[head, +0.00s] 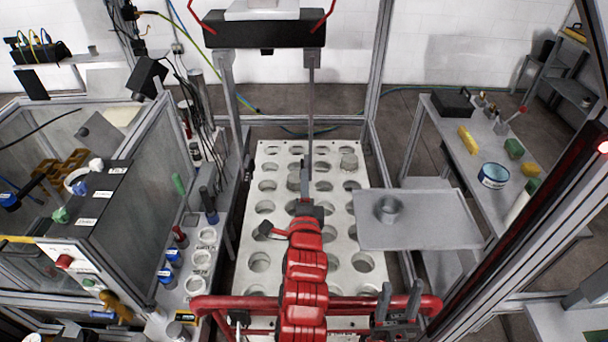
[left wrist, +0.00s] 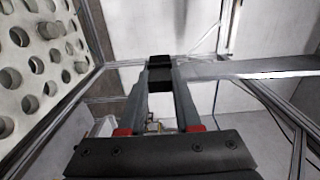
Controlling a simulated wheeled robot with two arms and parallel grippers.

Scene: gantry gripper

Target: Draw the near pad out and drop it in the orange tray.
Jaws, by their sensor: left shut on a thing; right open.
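My left gripper (head: 306,182) is at the end of the red arm over the perforated white plate, at the lower end of a long grey gantry finger (head: 310,110). In the left wrist view, its two fingers (left wrist: 160,88) close on a small black block (left wrist: 160,76), which looks like the near pad. In the head view my gripper mostly hides the pad. I cannot tell whether the pad still touches the gantry finger. My right gripper (head: 398,303) is open and empty at the lower right, fingers up. I cannot make out an orange tray with certainty.
The gantry's black body (head: 264,34) hangs above, with a second grey finger (head: 233,95) at left. The perforated white plate (head: 288,222) lies below. A grey shelf (head: 440,225) holding a metal cup (head: 388,208) stands at right. A cluttered bench and black box (head: 100,200) fill the left.

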